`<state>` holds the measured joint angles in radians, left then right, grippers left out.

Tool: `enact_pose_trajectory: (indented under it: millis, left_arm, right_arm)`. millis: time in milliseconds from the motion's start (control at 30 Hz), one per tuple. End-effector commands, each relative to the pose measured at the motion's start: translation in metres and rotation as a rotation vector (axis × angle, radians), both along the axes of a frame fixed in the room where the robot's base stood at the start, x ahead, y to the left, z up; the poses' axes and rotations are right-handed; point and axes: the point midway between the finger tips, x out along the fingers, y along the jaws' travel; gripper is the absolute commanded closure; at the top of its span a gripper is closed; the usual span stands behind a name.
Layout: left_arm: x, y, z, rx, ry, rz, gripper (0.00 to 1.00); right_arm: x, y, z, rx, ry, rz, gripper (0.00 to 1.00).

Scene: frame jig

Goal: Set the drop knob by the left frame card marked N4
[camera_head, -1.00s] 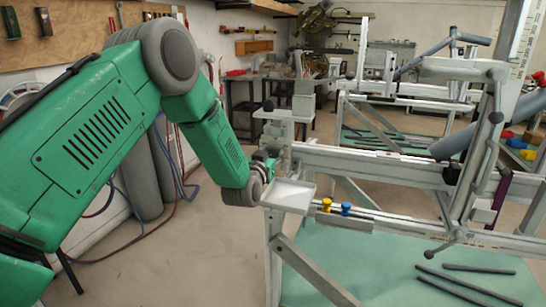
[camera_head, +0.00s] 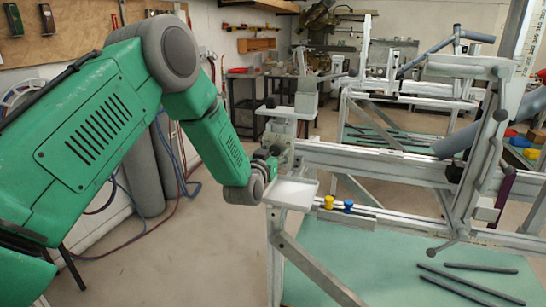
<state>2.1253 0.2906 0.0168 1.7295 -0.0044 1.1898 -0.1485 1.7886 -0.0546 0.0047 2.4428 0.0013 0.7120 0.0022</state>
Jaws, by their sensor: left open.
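My green left arm reaches in from the left. Its gripper (camera_head: 276,160) is at the left end of the jig's grey horizontal beam (camera_head: 370,160), beside a grey block (camera_head: 281,130). It is open, but its fingers are small and partly hidden by the wrist. A dark round knob (camera_head: 270,103) stands on top of the small plate at that end. I cannot tell whether it is the drop knob. I cannot read a card marked N4. My right gripper is not in view.
A white tray (camera_head: 291,193) is just below the gripper. A yellow knob (camera_head: 328,202) and a blue knob (camera_head: 348,206) stand on the lower rail. Dark rods (camera_head: 470,282) lie on the green top (camera_head: 350,255). A similar jig stands behind.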

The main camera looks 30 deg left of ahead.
Motion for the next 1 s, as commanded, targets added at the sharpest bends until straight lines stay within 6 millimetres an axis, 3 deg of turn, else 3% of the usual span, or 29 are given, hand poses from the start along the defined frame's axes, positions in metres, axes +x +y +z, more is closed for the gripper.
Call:
enact_pose_trajectory:
  millis: [167, 600, 800, 1000]
  left_arm:
    - [-0.016, -0.004, 0.001, 0.000, 0.001, -0.001, 0.47]
    - [-0.099, -0.023, -0.002, -0.001, 0.006, 0.000, 0.47]
    - [-0.115, -0.026, -0.002, -0.001, 0.005, 0.000, 0.47]
    - [-0.116, -0.027, -0.002, -0.001, 0.004, 0.000, 0.47]
  right_arm:
    - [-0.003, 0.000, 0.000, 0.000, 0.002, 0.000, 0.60]
    - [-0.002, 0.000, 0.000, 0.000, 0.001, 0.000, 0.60]
    - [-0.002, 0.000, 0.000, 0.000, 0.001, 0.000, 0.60]
    - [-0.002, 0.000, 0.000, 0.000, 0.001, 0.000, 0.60]
